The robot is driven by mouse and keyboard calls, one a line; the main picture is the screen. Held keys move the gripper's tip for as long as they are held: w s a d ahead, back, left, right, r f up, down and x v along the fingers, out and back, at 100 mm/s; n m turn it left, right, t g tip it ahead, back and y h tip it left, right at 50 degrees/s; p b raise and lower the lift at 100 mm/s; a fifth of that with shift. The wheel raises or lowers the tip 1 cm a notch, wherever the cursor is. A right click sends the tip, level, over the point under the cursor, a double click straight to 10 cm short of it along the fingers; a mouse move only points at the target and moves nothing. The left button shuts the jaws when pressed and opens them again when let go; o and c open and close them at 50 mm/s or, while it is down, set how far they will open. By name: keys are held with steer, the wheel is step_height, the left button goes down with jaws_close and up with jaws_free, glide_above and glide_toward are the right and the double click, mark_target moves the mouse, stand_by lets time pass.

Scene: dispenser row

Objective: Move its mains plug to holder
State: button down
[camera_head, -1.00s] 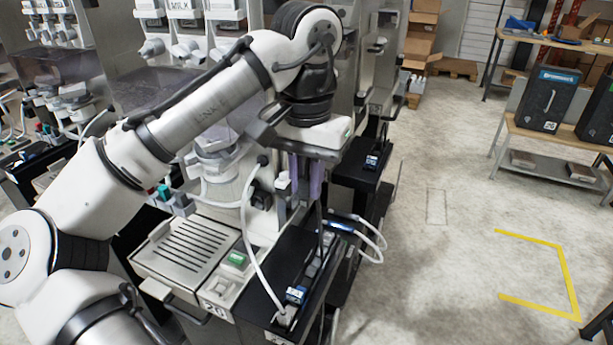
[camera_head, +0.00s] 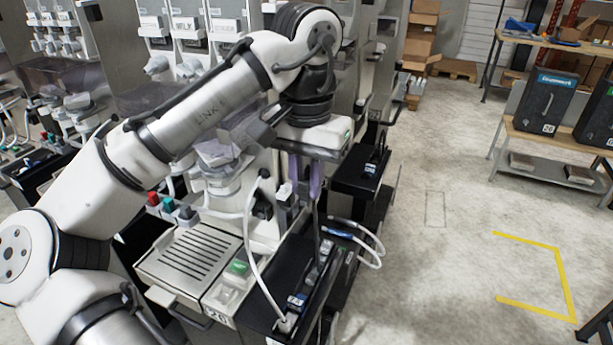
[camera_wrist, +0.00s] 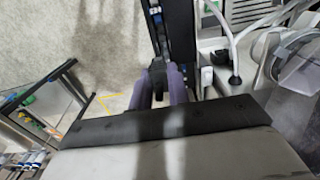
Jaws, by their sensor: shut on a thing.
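My gripper (camera_head: 304,182) has purple fingers and hangs beside the front dispenser, above its black side shelf (camera_head: 268,284). The fingers also show in the wrist view (camera_wrist: 160,88), closed around a small dark thing, taken as the mains plug. That plug is mostly hidden between the fingers. A thin dark cord (camera_head: 316,222) runs down from the fingers towards the shelf. I cannot clearly make out which part is the holder; a small white and grey bracket (camera_head: 286,214) sits just left of the fingers.
A white plug (camera_head: 286,323) with a white cable stands on the shelf's front end, near a row of grey and blue blocks (camera_head: 318,270). White cables loop off the shelf's right side. The dispenser's drip tray (camera_head: 200,252) lies left.

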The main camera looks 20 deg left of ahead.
steer(key=w+f+b, duration=0.2)
steer(key=f+b, duration=0.2)
steer(key=f, duration=0.3)
steer(key=w+f+b, duration=0.1)
steer(key=f+b, duration=0.3)
steer(key=f, duration=0.3)
steer(key=w+f+b, duration=0.2)
steer(key=f+b, duration=0.2)
steer(key=f, duration=0.3)
steer(key=shift+w+f, duration=0.3)
steer(key=shift+f, duration=0.05)
steer(key=shift+d+f, duration=0.1)
steer(key=shift+f, duration=0.4)
steer(key=shift+f, duration=0.3)
steer(key=shift+f, duration=0.4)
steer(key=shift+f, duration=0.5)
stand_by(0.4)
